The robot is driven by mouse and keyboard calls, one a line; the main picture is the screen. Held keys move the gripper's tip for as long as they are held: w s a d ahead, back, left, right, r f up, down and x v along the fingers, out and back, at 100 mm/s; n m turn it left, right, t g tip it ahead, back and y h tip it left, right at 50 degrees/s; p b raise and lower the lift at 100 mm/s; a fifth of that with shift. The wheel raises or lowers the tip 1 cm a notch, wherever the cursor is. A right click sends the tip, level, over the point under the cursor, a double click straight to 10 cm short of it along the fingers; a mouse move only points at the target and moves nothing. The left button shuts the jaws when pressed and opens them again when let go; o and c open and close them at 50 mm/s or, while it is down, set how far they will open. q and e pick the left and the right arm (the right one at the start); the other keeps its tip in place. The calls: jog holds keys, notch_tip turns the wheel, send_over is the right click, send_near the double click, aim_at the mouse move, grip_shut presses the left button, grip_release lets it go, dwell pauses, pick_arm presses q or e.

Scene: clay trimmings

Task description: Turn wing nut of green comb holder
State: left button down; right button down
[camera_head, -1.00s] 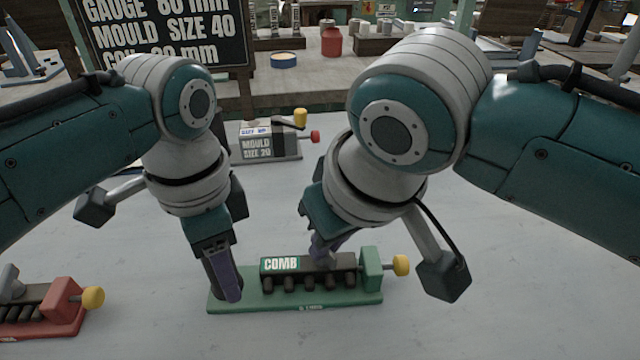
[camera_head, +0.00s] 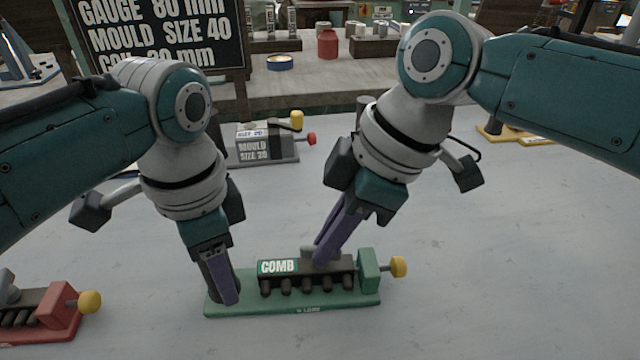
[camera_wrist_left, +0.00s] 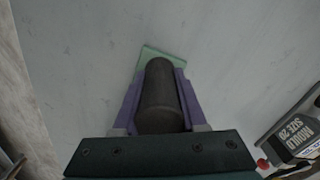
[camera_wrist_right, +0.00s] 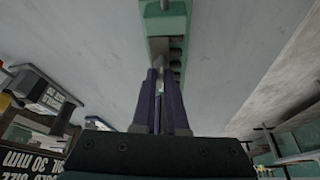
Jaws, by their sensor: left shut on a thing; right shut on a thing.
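The green comb holder (camera_head: 345,301) lies on the pale table in the head view, with a dark toothed bar marked COMB (camera_head: 278,267). My left gripper (camera_head: 226,292) is shut on the dark upright post at the holder's left end. That post (camera_wrist_left: 160,95) shows between the purple fingers in the left wrist view. My right gripper (camera_head: 322,250) leans in from the upper right and is shut on the grey wing nut (camera_wrist_right: 160,86) on top of the bar. The fingers mostly hide the nut, and its exact angle cannot be told.
A red holder with a yellow knob (camera_head: 89,301) sits at the left front. A grey mould block (camera_head: 262,145) with yellow and red knobs stands behind. The holder's own yellow knob (camera_head: 398,267) sticks out to the right.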

jog(key=n+g, duration=0.1)
jog(key=n, duration=0.2)
jog(key=shift+w, duration=0.15)
jog(key=shift+w+d+r+n+g, duration=0.15)
jog(key=shift+w+n+g, duration=0.2)
jog(key=shift+n, duration=0.75)
jog(key=shift+s+n+g, duration=0.25)
jog(key=shift+s+n, duration=0.05)
jog(key=shift+s+f+h, duration=0.1)
jog(key=shift+f+h, duration=0.1)
jog(key=shift+h, duration=0.1)
jog(key=c, duration=0.9)
grip_release()
jog(key=shift+c, duration=0.2)
jog(key=shift+r, duration=0.15)
jog(key=shift+w+r, duration=0.2)
jog(key=shift+r, duration=0.25)
jog(key=v, duration=1)
jog(key=shift+d+r, duration=0.3)
jog(key=shift+r, duration=0.05)
